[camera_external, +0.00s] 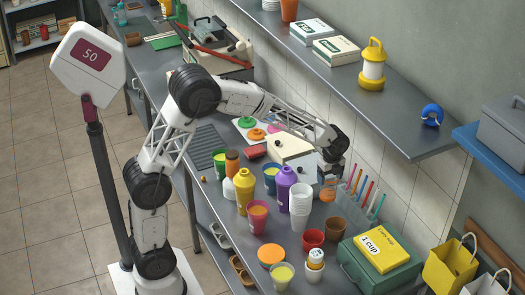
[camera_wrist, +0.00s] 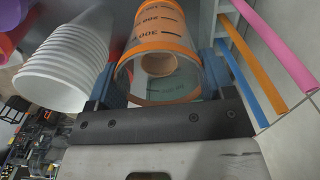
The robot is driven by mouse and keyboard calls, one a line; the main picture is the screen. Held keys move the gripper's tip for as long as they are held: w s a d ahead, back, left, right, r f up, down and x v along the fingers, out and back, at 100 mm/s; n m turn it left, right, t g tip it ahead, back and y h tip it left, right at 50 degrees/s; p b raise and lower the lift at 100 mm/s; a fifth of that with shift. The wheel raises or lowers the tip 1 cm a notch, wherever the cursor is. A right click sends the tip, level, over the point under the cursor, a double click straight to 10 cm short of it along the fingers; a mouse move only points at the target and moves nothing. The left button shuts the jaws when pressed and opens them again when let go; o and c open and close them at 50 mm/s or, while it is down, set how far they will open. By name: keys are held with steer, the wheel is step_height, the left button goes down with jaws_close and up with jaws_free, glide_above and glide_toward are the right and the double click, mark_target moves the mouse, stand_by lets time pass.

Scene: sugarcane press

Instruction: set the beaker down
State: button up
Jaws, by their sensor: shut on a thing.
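The clear beaker (camera_wrist: 165,45) has orange bands and dark volume markings. It sits between the two fingers of my gripper (camera_wrist: 163,80), which is shut on it. In the external view, the beaker (camera_external: 328,191) shows as a small orange shape below my gripper (camera_external: 331,178), over the back right of the counter (camera_external: 228,229). I cannot tell whether its base touches the counter. A round brownish shape shows through the beaker in the wrist view.
A white cup stack (camera_external: 300,205) stands close left of the beaker, also in the wrist view (camera_wrist: 62,62). Coloured sticks (camera_external: 368,190) stand close right. A brown cup (camera_external: 335,230), red cup (camera_external: 313,239) and green case (camera_external: 375,268) are in front. The shelf (camera_external: 345,85) overhangs behind.

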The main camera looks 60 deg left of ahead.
mark_target(328, 195)
steer(key=shift+f, duration=0.15)
steer(key=shift+f, duration=3)
steer(key=shift+f, duration=1.85)
steer(key=shift+f, duration=0.1)
steer(key=o, duration=1.1)
